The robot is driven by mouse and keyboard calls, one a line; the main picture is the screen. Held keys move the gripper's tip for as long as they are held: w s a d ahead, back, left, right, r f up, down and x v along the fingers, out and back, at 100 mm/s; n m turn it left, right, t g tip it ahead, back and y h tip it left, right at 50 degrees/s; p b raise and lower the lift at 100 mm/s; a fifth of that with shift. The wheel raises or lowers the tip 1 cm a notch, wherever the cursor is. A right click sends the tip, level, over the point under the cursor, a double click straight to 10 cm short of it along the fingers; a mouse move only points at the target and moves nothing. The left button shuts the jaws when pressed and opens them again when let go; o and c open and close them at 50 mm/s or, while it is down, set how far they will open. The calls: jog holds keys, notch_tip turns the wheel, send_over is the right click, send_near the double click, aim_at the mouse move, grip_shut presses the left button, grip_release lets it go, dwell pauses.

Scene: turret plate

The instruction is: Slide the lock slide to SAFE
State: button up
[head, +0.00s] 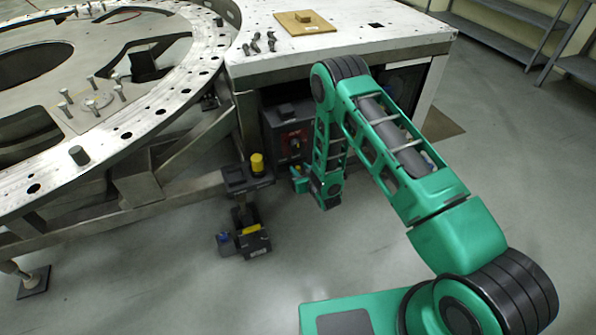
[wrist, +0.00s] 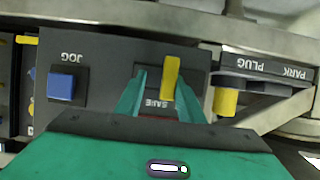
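In the wrist view a grey panel (wrist: 95,70) carries upside-down lettering. The lock slide's yellow tab (wrist: 172,77) stands over a dark slot, above the word SAFE (wrist: 157,104) in the picture. My gripper (wrist: 160,82) has its two green fingers apart on either side of the tab. The tab is close to the right finger, with a gap to the left finger. I cannot tell whether it touches. In the head view my gripper (head: 298,178) is low, by a dark box (head: 288,118) with a red part. The slide cannot be made out there.
A blue JOG button (wrist: 61,86) is left of the slide. A yellow plug (wrist: 226,101) under a PLUG PARK label is at the right. In the head view are the turret ring (head: 135,122), a bench (head: 345,45) above my gripper, and open floor (head: 170,270) in front.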

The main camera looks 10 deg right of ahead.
jog(key=shift+a, duration=0.3)
jog(key=shift+s+r, duration=0.1)
jog(key=shift+s, duration=0.1)
jog(key=v, duration=1)
jog(key=shift+d, duration=0.25)
jog(key=shift+s, duration=0.15)
